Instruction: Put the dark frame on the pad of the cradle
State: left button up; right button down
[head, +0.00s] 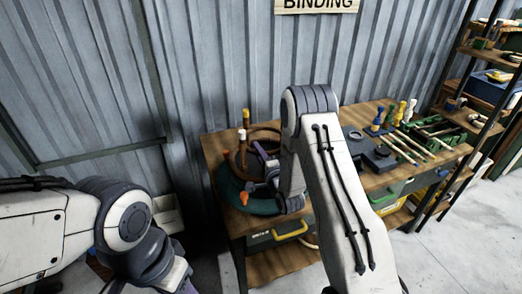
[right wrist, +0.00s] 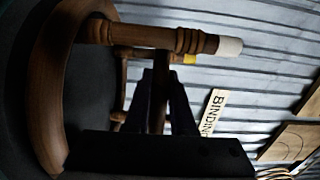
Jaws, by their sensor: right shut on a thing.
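The dark frame shows as curved brown wood (head: 262,133) on the left part of the workbench, among upright posts on a dark green round base (head: 232,190). In the right wrist view a thick brown curved piece (right wrist: 45,90) fills the left. My right gripper (right wrist: 160,85) has its dark fingers on both sides of a brown bar (right wrist: 157,118), which looks like part of the frame; it is shut on it. In the head view my right arm hides much of this spot. I cannot tell which surface is the cradle's pad. My left arm shows at lower left, its gripper out of view.
Posts with an orange tip (head: 244,198) and a white tip (right wrist: 228,46) stand close to the gripper. A corrugated wall stands behind.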

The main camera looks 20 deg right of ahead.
jog(key=c, duration=0.8)
grip_release()
jog(key=shift+o, duration=0.2)
jog(key=s+b, duration=0.3)
jog(key=s, duration=0.8)
jog(key=a+n+g+y, duration=0.2)
jog(key=a+n+g, duration=0.3)
jog(key=a+n, duration=0.35)
jog(key=s+a+r+n+g, duration=0.2)
jog(key=s+a+n+g, duration=0.65)
jog(key=s+a, duration=0.4)
jog(key=s+d+r+n+g, duration=0.1)
jog(key=s+n, duration=0.1)
jog(key=s, duration=0.4)
jog(key=s+d+r+n+g+h, duration=0.1)
jog(key=s+n+g, duration=0.1)
jog(key=s, duration=0.4)
jog(key=s+d+r+n+g+h, duration=0.1)
jog(key=s+n, duration=0.2)
jog(key=s, duration=0.3)
jog(key=shift+s+d+r, duration=0.2)
jog(key=shift+d+r, duration=0.05)
jog(key=shift+r, duration=0.05)
